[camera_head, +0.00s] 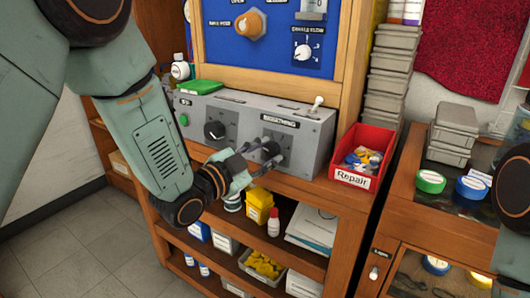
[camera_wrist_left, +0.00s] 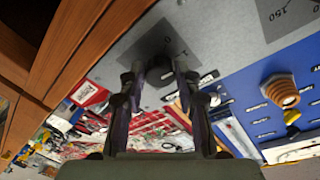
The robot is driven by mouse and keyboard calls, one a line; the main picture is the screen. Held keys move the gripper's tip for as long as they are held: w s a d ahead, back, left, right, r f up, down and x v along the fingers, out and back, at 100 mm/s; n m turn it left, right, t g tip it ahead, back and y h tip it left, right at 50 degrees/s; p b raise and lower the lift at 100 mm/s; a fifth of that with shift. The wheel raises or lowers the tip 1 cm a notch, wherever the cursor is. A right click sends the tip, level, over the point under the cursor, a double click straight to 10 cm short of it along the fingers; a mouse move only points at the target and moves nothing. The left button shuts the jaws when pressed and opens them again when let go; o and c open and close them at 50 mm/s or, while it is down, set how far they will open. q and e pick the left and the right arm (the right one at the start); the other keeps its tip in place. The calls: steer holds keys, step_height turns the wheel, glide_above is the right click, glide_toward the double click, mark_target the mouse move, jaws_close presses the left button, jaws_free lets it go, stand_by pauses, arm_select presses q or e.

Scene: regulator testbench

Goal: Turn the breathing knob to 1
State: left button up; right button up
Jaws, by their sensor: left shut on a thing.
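The grey regulator box (camera_head: 310,152) stands on a wooden shelf unit, with a "BREATHING" label above its right dial. The breathing knob (camera_wrist_left: 152,42) is a dark round knob on the grey panel in the left wrist view, partly hidden by the fingers. My left gripper (camera_head: 262,153) reaches the right dial from the front left. Its fingers (camera_wrist_left: 155,75) are shut on the breathing knob, one on each side. The knob's exact pointer position is hard to make out. My right gripper is not in view.
A second black knob (camera_head: 214,130) sits left on the same box, and a toggle switch (camera_head: 317,102) stands on top. A green item (camera_head: 202,87) lies on the box. A red "Repair" bin (camera_head: 362,157) stands close to its right. A blue panel (camera_head: 270,52) rises behind.

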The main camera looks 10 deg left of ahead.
arm_select(q)
steer(key=shift+m, duration=0.7)
steer(key=shift+m+g+h, duration=0.3)
steer(key=o, duration=1.2)
steer(key=shift+c, duration=0.2)
steer(key=v, duration=1.2)
